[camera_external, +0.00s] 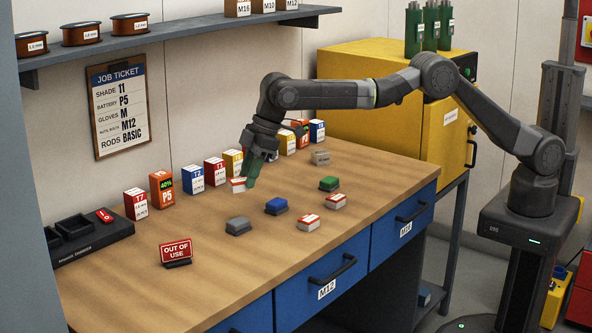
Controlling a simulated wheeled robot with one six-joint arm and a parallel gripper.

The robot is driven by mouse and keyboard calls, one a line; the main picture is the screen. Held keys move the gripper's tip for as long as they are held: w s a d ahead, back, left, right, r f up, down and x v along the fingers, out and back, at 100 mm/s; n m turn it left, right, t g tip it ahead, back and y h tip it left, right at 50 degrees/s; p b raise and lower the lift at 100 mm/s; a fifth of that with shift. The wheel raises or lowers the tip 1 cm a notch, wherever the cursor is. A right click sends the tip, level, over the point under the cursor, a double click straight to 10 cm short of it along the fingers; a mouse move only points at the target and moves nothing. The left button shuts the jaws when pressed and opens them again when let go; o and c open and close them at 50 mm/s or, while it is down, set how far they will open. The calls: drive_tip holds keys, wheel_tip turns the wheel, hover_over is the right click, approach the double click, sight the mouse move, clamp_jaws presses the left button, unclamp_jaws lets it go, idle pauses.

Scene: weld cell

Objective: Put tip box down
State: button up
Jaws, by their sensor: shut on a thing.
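My gripper (251,178) points down over the back middle of the workbench (215,262). It is shut on a small white box with a red top, which I take to be the tip box (238,185). The box shows at the left of the fingertips, and a green finger covers part of it. It is close to the bench top, but I cannot tell whether it touches. Its label is too small to read.
A row of upright boxes, including a red-and-white T7 box (136,204) and an orange P5 box (162,189), lines the back. In front are a grey block (238,225), a blue block (276,205), a green block (329,183) and an out of use sign (176,251).

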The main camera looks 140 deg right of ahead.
drive_tip(key=s+d+m+h, duration=0.1)
drive_tip(key=s+d+m, duration=0.3)
drive_tip(key=s+d, duration=0.3)
drive_tip(key=shift+g, duration=0.4)
drive_tip(key=p+x, duration=0.1)
drive_tip(key=x, duration=0.4)
drive_tip(key=shift+s+d+f, duration=0.1)
drive_tip(key=shift+d+f, duration=0.05)
drive_tip(key=shift+f, duration=0.2)
drive_tip(key=shift+f+p, duration=0.4)
drive_tip(key=shift+f, duration=1.85)
drive_tip(key=shift+f, duration=0.15)
drive_tip(key=o, duration=1)
